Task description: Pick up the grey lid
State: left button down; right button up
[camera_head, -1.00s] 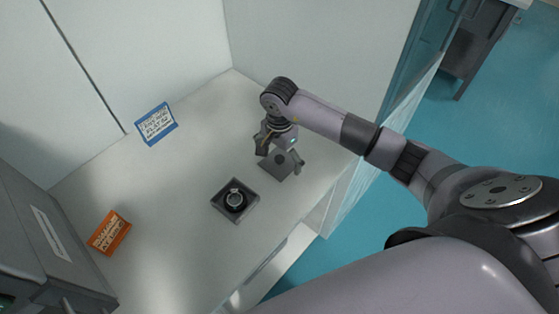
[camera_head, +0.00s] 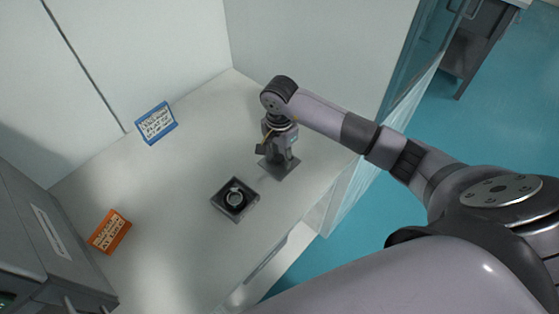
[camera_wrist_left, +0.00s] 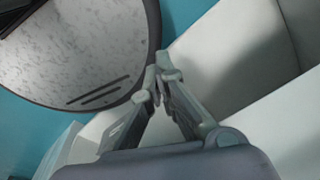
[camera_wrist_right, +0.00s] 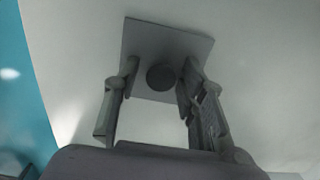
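The grey lid (camera_head: 281,172) is a flat square plate lying on the white table; the right wrist view shows it (camera_wrist_right: 188,42) with a round knob in its middle. My right gripper (camera_head: 281,160) is pointed down right above the lid. In the right wrist view, the fingers (camera_wrist_right: 160,70) stand on either side of the knob, partly closed, with a gap visible on both sides. My left gripper (camera_wrist_left: 160,80) has its fingertips together, with nothing seen between them, and is out of the head view.
An open dark square box (camera_head: 216,203) holding a round ring-like part (camera_head: 236,197) sits beside the lid on the table (camera_head: 175,190). A blue-framed sign (camera_head: 156,124) and an orange sign (camera_head: 109,232) stand farther left. A grey machine (camera_head: 45,235) is at the left edge. Walls bound the back.

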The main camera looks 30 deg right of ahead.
jog(key=shift+f, duration=0.15)
grip_shut()
